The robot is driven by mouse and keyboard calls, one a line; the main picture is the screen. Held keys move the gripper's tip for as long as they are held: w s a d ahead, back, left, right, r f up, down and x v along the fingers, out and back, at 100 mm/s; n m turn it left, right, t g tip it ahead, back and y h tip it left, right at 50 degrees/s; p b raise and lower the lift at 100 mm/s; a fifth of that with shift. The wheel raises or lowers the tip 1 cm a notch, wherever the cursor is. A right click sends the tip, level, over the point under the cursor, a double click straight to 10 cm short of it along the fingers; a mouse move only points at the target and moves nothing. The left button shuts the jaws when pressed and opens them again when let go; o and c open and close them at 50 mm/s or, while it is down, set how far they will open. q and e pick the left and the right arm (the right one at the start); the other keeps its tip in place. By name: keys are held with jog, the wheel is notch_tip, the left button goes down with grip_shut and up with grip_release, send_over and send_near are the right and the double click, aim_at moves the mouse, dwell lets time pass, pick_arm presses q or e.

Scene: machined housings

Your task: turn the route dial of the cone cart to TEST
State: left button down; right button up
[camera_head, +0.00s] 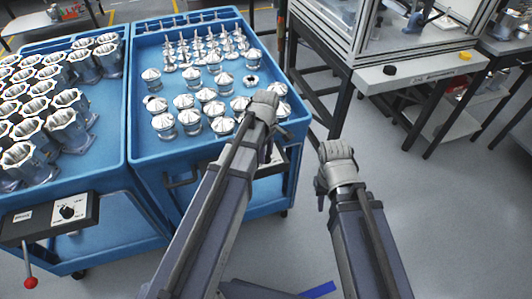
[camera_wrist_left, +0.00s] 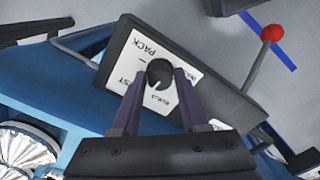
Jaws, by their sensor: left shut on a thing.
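The cone cart (camera_head: 140,75) is a blue cart holding silver cones. Its route dial (camera_wrist_left: 159,69), a round black knob with a white mark, is on a white label plate (camera_wrist_left: 130,55) in the left wrist view. The words PACK and part of TEST are legible; a third word is partly covered. The white mark points toward the lower edge, near the third word. My left gripper (camera_wrist_left: 160,78) is shut on the dial, one finger on each side. In the head view my left gripper (camera_head: 262,110) hides the dial. My right gripper (camera_head: 337,165) is apart from the cart; its fingers are not clear.
A red-ball lever (camera_wrist_left: 272,33) stands beside the dial panel. A second blue cart (camera_head: 125,120) with silver housings has its own dial panel (camera_head: 68,212) at left. A framed workstation (camera_head: 420,75) stands at right. Grey floor is free at lower right.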

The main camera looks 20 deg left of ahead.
pick_arm(q)
jog(key=shift+m, duration=2.2)
jog(key=shift+c, duration=2.2)
grip_release()
notch_tip(320, 180, up, 8)
jog(key=p, duration=0.8)
jog(key=shift+f, duration=0.1)
